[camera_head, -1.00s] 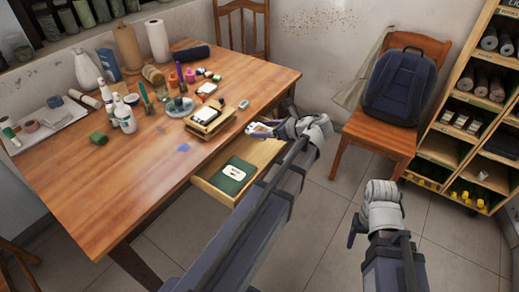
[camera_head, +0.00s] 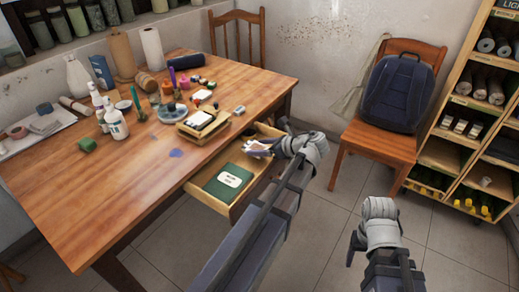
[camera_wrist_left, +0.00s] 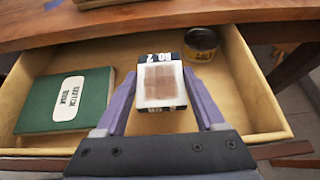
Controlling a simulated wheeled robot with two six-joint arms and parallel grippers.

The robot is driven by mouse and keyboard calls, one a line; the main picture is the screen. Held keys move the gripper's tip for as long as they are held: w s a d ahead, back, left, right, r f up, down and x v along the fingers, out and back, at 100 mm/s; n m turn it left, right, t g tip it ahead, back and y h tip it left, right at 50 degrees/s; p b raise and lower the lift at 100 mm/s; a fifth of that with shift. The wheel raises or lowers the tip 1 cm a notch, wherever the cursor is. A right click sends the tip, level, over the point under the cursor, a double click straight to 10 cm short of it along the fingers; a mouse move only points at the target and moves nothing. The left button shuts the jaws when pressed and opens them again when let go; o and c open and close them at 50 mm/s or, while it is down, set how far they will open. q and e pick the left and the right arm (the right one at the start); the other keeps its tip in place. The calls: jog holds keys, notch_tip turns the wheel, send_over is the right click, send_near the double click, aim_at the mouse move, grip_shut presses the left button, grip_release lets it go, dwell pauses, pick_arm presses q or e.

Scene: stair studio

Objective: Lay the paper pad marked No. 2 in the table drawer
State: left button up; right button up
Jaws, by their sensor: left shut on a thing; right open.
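The table drawer (camera_head: 213,203) is pulled open under the table; its wooden wall also shows in the left wrist view (camera_wrist_left: 255,90). My left gripper (camera_head: 262,147) is over the drawer's right part. It is shut on the paper pad marked No. 2 (camera_wrist_left: 160,82), a small block with a pale border, brown panel and dark "No. 2" edge, between its purple fingers. I cannot tell whether the pad touches the drawer floor. My right gripper (camera_head: 356,245) is open and empty, away from the table over the floor.
In the drawer, a green sketch book (camera_wrist_left: 65,98) lies left of the pad and a dark-lidded jar (camera_wrist_left: 201,43) stands behind it at right. A wooden tray (camera_head: 203,125) sits on the table edge above. A chair with a backpack (camera_head: 398,92) stands to the right.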

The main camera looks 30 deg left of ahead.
pick_arm(q)
jog(key=shift+f+b, duration=0.6)
jog(key=shift+f, duration=0.05)
jog(key=o, duration=1.4)
jog(key=shift+c, duration=0.2)
jog(key=shift+r+p, duration=0.55)
jog(key=shift+r, duration=0.05)
jog(key=p+v, duration=0.6)
jog(key=v, duration=0.6)
